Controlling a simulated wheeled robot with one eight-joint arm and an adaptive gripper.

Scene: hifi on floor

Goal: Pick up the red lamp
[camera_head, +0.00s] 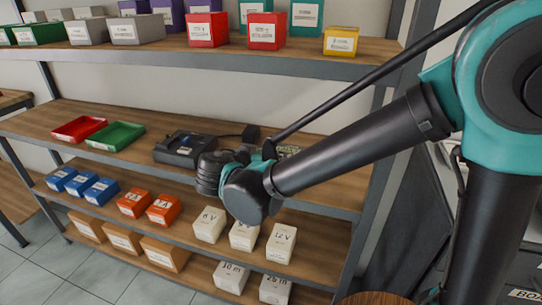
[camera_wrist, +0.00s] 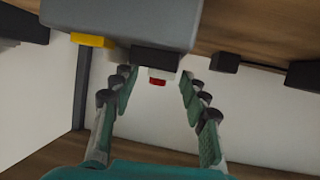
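A small red part (camera_wrist: 157,82) with a white band shows in the wrist view between my fingertips and beyond them. It looks like the red lamp, but it is too small to be sure. My gripper (camera_wrist: 157,92) is open, with its fingers apart on either side of the red part and nothing visibly held. In the head view my arm reaches to the middle shelf, and its wrist covers the space beside a dark device (camera_head: 183,147). The fingers are hidden there, and I cannot make out the lamp in that view.
A grey block (camera_wrist: 120,20) fills the wrist view's top, near a yellow part (camera_wrist: 91,40) and a black part (camera_wrist: 155,58). On the middle shelf (camera_head: 75,110) are a red tray (camera_head: 79,129) and a green tray (camera_head: 115,136). Boxes line the shelves above and below.

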